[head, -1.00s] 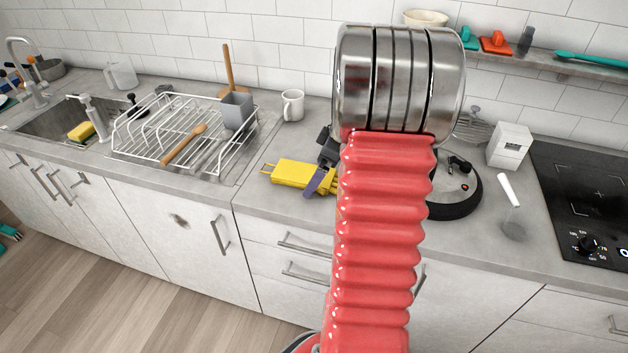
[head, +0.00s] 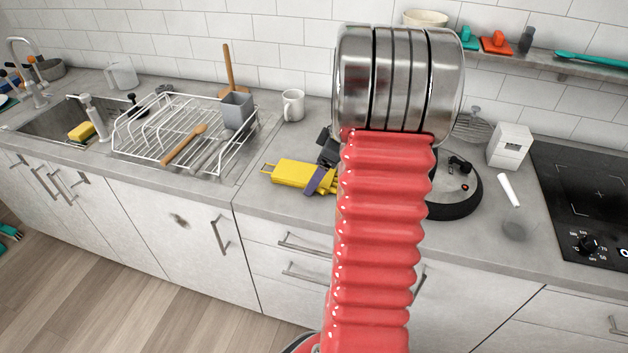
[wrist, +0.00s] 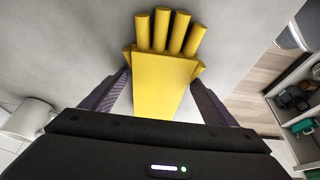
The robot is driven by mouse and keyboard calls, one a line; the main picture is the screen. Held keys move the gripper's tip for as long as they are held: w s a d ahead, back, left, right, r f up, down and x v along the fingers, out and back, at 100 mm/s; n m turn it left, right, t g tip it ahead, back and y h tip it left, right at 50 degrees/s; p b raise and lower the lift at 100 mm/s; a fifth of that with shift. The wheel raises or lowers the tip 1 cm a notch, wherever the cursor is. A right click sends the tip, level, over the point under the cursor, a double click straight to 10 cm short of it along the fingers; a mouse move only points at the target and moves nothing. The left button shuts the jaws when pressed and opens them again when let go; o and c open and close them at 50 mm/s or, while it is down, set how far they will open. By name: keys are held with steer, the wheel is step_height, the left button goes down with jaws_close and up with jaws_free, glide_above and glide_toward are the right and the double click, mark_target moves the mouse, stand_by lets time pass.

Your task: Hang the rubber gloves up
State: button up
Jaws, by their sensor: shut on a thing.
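The yellow rubber gloves (head: 298,173) show just above the counter in the head view, to the left of my red arm, which hides part of them. In the wrist view the gloves (wrist: 165,85) lie between my two purple-grey fingers, with the finger ends pointing away from me. My gripper (head: 322,178) is shut on the gloves; in the wrist view it (wrist: 160,90) has one finger against each side of them. I cannot tell whether the gloves touch the counter. The white wire rack (head: 180,128) stands left of the gripper by the sink.
The rack holds a wooden spoon (head: 184,146) and a grey cup (head: 237,110). A white mug (head: 293,105) stands behind the gloves. A dark-rimmed pan lid (head: 460,200), a white box (head: 509,146) and the hob (head: 590,200) are to the right. Counter between rack and gloves is clear.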

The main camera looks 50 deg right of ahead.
steer(key=shift+c, duration=1.2)
steer(key=shift+r, duration=0.15)
steer(key=shift+r, duration=2.35)
steer(key=shift+a, duration=0.1)
